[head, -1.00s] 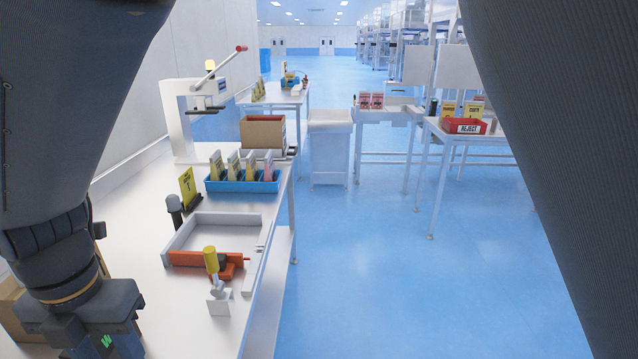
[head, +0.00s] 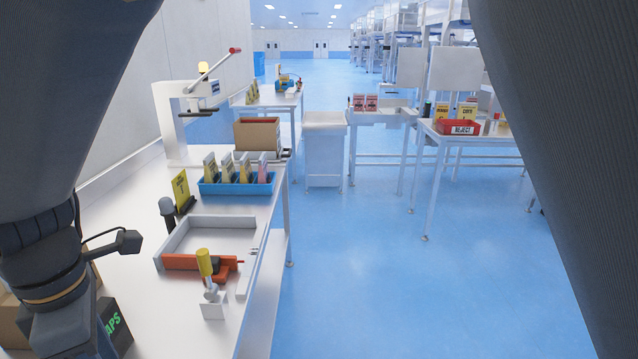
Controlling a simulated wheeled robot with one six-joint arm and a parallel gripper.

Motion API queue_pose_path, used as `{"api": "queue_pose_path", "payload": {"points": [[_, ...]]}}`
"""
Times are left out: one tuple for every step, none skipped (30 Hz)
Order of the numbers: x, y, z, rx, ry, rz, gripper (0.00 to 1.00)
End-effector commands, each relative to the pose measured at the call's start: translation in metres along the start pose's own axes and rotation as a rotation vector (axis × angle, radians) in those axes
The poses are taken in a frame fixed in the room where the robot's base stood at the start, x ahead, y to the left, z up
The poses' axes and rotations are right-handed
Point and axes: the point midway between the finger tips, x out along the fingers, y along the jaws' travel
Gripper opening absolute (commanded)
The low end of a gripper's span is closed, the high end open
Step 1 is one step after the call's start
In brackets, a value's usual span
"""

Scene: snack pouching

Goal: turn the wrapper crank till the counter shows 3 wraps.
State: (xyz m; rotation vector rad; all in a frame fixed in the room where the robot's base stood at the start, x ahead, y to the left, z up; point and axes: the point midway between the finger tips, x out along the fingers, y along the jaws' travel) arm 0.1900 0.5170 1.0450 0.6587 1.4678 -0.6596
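A dark box with green letters reading "APS" (head: 114,324) stands at the lower left, partly covered by my arm. No number shows on it, and I cannot make out a wrapper crank. My arm comes down at the left edge, with a small dark block on a bracket sticking out beside its wrist. The fingers of my gripper do not show, so its hold cannot be seen.
A toggle clamp with a yellow handle (head: 205,263) stands by a grey-walled frame (head: 210,222) on the white bench. Behind are a blue rack of pouches (head: 236,188), a cardboard box (head: 257,135) and a red-knobbed press (head: 185,105).

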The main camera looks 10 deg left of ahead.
Motion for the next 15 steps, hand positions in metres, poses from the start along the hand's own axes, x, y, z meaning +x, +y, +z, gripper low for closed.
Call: {"api": "queue_pose_path", "payload": {"points": [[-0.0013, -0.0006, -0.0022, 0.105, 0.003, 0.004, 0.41], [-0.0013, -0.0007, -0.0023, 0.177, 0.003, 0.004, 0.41], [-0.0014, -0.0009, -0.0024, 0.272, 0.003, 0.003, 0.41], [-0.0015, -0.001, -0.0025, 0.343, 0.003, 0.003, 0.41], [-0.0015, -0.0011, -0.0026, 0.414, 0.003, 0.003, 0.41], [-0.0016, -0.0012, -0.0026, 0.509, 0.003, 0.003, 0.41], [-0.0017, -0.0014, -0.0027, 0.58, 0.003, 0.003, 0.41], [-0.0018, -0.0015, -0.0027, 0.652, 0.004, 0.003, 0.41], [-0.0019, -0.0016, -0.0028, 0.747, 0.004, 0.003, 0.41], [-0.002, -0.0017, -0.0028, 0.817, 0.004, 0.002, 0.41], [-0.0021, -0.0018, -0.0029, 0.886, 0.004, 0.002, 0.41], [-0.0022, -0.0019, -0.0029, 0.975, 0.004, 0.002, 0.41], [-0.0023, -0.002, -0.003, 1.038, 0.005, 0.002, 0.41], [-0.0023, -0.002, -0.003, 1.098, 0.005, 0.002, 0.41], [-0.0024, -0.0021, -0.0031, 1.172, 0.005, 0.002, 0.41]]}}
